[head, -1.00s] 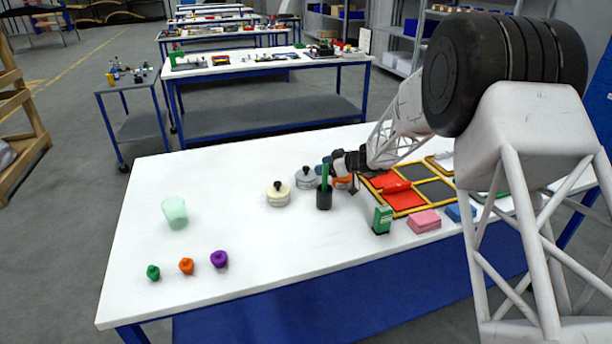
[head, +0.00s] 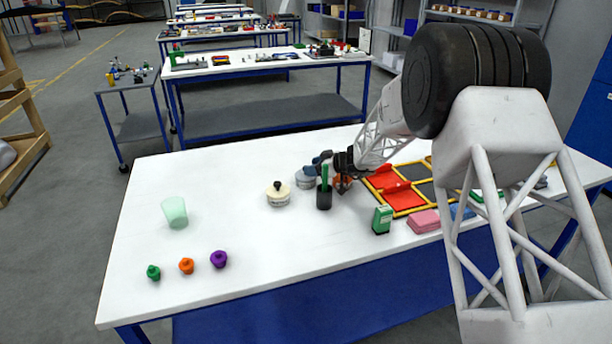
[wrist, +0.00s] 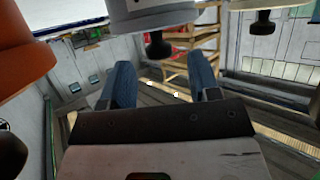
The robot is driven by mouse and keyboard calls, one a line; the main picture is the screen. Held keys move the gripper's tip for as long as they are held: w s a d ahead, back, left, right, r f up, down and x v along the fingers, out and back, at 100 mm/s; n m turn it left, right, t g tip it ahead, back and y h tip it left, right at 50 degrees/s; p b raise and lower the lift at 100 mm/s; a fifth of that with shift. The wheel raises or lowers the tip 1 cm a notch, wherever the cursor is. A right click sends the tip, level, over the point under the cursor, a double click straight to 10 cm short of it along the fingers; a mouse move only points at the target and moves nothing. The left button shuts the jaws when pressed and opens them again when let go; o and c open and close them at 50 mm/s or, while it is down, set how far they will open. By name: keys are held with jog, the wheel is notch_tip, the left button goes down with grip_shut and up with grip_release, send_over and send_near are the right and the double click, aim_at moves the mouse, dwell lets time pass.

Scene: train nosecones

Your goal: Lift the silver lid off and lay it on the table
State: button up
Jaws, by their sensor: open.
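The silver lid (wrist: 152,22) sits on the grey-blue pot (head: 304,181) in the middle of the table. The wrist view is tipped over, so the lid's black knob (wrist: 158,46) points down there. My gripper (head: 318,162) is just above and to the right of this pot in the head view and partly covers the lid. In the wrist view my gripper (wrist: 161,78) has its two blue fingers apart with nothing between them. The knob is beyond the fingertips, near the gap, and does not appear touched.
A cream pot (head: 278,196) with a black-knobbed lid stands left of the grey-blue one. An orange pot (wrist: 24,62) is close on the other side. A dark cup (head: 324,199) with a green item stands in front.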

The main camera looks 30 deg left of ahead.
jog(key=shift+x, duration=0.9)
jog(key=shift+c, duration=0.3)
jog(key=c, duration=0.9)
notch_tip(320, 180, up, 10)
dwell(0.7)
